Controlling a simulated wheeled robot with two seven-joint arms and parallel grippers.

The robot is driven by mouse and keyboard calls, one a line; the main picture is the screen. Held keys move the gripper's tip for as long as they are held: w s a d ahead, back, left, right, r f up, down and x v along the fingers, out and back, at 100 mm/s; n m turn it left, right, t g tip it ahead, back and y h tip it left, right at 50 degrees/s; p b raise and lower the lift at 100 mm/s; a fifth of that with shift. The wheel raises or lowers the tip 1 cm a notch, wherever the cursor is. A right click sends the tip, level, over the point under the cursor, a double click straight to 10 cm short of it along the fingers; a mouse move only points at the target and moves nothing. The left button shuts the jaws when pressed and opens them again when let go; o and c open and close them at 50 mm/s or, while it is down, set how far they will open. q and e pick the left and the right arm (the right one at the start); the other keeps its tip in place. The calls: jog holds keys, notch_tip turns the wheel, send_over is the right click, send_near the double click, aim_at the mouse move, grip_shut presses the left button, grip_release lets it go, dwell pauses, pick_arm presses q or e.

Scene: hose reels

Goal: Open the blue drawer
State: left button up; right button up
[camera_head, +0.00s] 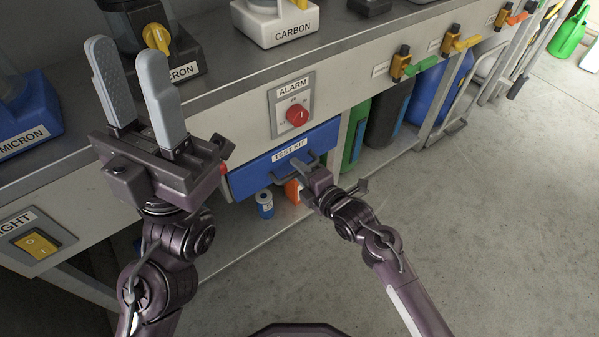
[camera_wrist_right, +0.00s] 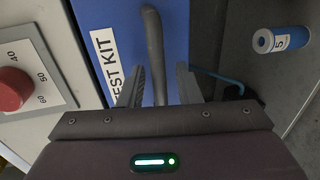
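The blue drawer (camera_head: 258,175), labelled TEST KIT, sits under the grey counter below the alarm panel. It looks closed or nearly so. Its grey bar handle (camera_wrist_right: 152,40) runs across the blue front in the right wrist view. My right gripper (camera_head: 303,168) is at the drawer front. In the right wrist view its two fingers (camera_wrist_right: 160,86) stand open, one on each side of the handle, with gaps visible. My left gripper (camera_head: 128,62) is raised over the counter's front edge at the left, open and empty.
An alarm panel with a red knob (camera_head: 297,116) is just above the drawer. A small blue-and-white can (camera_head: 264,204) stands on the shelf below. Green and dark cylinders (camera_head: 388,118) stand right of the drawer.

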jog(key=shift+w, duration=0.1)
jog(key=shift+c, duration=0.3)
grip_shut()
